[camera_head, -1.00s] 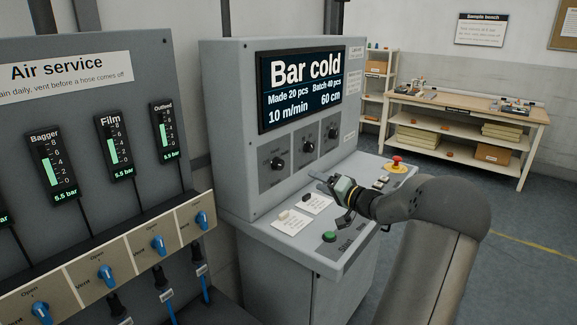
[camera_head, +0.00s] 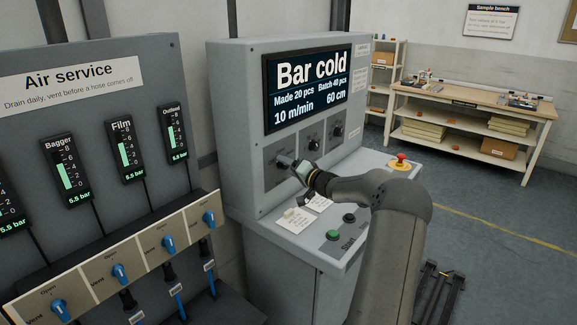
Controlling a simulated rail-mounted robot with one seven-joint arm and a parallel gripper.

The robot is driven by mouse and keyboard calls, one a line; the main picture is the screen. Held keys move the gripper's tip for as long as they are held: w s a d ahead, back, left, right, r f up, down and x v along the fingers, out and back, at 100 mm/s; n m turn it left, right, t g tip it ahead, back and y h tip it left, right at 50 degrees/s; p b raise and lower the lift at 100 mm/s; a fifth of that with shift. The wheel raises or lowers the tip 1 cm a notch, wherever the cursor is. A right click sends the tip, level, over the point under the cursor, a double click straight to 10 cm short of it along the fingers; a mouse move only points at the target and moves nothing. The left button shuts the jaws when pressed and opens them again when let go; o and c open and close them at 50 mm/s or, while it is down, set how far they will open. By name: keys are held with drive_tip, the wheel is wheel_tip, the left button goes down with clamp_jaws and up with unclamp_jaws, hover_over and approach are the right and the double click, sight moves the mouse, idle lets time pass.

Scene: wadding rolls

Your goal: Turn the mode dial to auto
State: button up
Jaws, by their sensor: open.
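Three black dials sit on the upright face of the grey control cabinet, below its screen: a left dial (camera_head: 281,161), a middle dial (camera_head: 314,144) and a right dial (camera_head: 338,130). Their labels are too small to read, so I cannot tell which is the mode dial or where auto lies. My gripper (camera_head: 291,166) is open, with its fingers at the left dial and partly covering it. I cannot tell whether the fingers touch the dial or are around it.
The screen (camera_head: 308,88) reads "Bar cold". Below, the sloping desk (camera_head: 278,228) carries a green button (camera_head: 333,235), black buttons and a red emergency stop (camera_head: 401,160). The air service panel (camera_head: 100,110) with blue valves stands close on the left. Floor to the right is mostly clear.

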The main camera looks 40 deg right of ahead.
drive_tip(key=c, duration=1)
